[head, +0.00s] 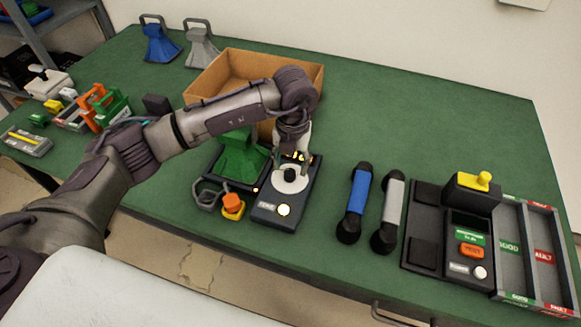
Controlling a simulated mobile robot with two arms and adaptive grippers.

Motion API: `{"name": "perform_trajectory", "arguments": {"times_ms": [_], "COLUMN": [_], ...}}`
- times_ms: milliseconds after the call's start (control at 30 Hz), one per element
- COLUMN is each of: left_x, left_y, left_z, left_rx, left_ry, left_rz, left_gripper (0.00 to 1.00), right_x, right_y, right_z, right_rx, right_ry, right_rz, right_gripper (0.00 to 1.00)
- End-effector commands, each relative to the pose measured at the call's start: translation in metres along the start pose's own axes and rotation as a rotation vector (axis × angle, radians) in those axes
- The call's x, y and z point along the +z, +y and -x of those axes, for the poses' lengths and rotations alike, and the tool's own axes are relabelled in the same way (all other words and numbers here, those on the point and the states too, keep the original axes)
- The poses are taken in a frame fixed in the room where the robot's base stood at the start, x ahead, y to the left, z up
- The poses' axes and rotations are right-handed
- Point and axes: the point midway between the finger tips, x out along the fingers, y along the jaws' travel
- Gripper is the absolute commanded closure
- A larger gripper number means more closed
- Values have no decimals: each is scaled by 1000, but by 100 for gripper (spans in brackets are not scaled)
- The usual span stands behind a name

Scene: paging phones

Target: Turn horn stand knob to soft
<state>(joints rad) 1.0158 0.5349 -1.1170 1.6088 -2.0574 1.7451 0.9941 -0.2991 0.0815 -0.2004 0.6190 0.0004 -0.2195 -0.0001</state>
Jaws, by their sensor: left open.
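The horn stand (268,209) is a dark box in the middle of the table, with a label and a lit round button on its front part. Its knob (291,175) is small and black, on a pale round dial (287,185). My left gripper (293,158) reaches down from above, just behind and over the knob, and hides the back of the stand. It is open; whether its fingers touch the knob I cannot tell. The knob's setting and any soft marking are not readable. My right gripper is not in view.
A green horn (240,157) and an orange button on a yellow base (233,204) stand left of the stand. A cardboard box (231,67) is behind. A blue handset (355,200), a grey handset (390,208) and a dark test station (470,225) with sorting trays are at right.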

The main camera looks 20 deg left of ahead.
Motion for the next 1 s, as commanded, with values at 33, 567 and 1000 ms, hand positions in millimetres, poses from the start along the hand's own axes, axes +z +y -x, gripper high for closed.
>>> {"name": "perform_trajectory", "arguments": {"times_ms": [33,567,1000], "left_x": [2,1,0], "left_y": [0,0,0], "left_z": [12,93,94], "left_rx": [-2,-1,-1], "left_ry": [-5,-3,-2], "left_rz": [0,1,1], "left_gripper": [45,45,45], "right_x": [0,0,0], "right_y": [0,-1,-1], "right_z": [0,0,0], "right_rx": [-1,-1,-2], "right_ry": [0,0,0], "right_rz": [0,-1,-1], "right_gripper": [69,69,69]}}
